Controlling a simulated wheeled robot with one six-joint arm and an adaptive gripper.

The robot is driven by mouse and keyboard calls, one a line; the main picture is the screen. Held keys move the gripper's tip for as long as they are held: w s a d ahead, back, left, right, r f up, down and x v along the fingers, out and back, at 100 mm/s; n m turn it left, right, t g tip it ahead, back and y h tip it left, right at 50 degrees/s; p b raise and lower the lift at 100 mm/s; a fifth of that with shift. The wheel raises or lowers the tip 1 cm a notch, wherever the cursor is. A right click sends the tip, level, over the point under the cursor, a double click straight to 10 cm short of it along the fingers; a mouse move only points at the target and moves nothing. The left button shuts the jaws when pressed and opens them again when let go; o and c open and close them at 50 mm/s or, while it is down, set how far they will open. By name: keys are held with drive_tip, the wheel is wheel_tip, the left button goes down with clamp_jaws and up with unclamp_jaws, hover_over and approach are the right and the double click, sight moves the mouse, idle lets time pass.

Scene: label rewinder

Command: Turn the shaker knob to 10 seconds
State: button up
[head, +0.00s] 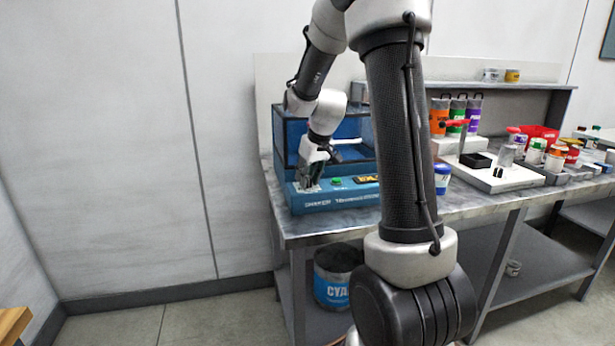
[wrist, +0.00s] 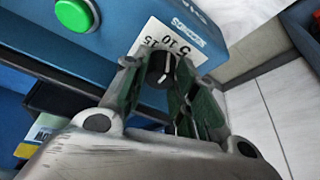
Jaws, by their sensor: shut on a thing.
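The shaker (head: 345,193) is a blue machine at the left end of the bench in the head view. Its black knob (wrist: 161,68) shows in the wrist view between my fingertips, with a light pointer line on it. A white dial label (wrist: 168,40) beside the knob carries the numbers 5, 10 and 15. My gripper (head: 311,184) is at the left of the shaker's front panel and is shut on the knob; its fingers (wrist: 160,82) lie on both sides of it. The fingers hide part of the knob and label, so I cannot tell its exact setting.
A green button (head: 337,182) sits right of my gripper on the panel; it also shows in the wrist view (wrist: 76,14). A blue-lidded jar (head: 442,178) stands right of the shaker. A cyan bucket (head: 335,277) is under the bench.

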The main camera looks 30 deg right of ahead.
drive_tip(key=shift+n+y, duration=0.5)
drive_tip(key=shift+n, duration=0.6)
drive_tip(key=shift+d, duration=0.1)
drive_tip(key=o, duration=1)
drive_tip(key=shift+r, duration=0.15)
drive_tip(key=v, duration=0.7)
drive_tip(key=shift+s+r, duration=0.1)
drive_tip(key=shift+r, duration=0.25)
